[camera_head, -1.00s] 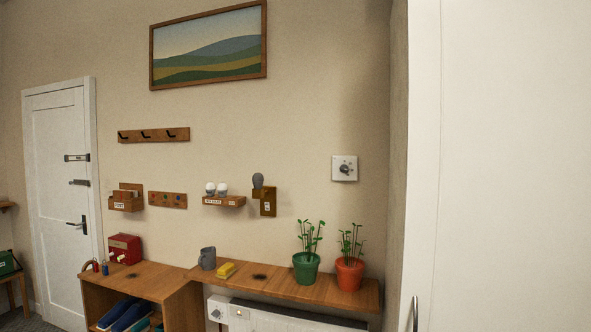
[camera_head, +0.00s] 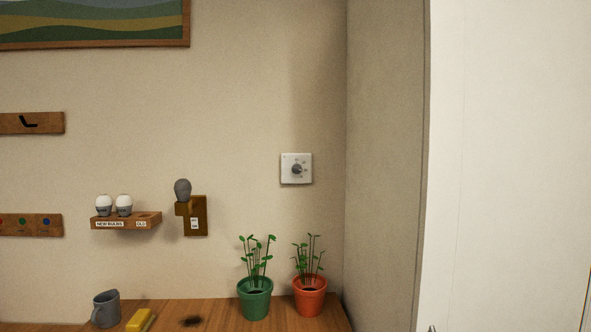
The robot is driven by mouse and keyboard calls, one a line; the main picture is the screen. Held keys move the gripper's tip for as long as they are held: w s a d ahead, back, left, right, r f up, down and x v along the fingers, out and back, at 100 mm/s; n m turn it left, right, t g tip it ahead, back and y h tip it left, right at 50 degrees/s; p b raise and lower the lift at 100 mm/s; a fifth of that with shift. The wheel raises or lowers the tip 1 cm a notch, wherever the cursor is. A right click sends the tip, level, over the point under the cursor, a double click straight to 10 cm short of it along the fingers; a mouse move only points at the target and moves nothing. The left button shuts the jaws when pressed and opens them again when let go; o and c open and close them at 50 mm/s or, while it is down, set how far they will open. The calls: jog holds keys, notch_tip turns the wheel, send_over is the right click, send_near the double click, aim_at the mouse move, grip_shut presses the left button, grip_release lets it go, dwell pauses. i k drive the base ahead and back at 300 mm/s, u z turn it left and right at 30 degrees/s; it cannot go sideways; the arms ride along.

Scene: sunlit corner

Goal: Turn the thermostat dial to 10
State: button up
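The thermostat (camera_head: 296,169) is a white square plate on the beige wall, right of the picture's middle height and above the potted plants. Its grey round dial (camera_head: 297,170) sits at the plate's centre, with small marks around it. The marks are too small to read, so I cannot tell the dial's setting. My gripper is not in view.
A green pot (camera_head: 255,298) and an orange pot (camera_head: 310,296) with tall seedlings stand on the wooden shelf (camera_head: 215,317) below the thermostat. A bulb fixture (camera_head: 194,215) and a bulb rack (camera_head: 126,221) hang to the left. A side wall (camera_head: 385,170) closes the right.

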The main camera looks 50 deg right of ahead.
aim_at(297, 169)
jog(key=z, duration=0.55)
jog(key=i, duration=0.7)
jog(key=z, duration=0.7)
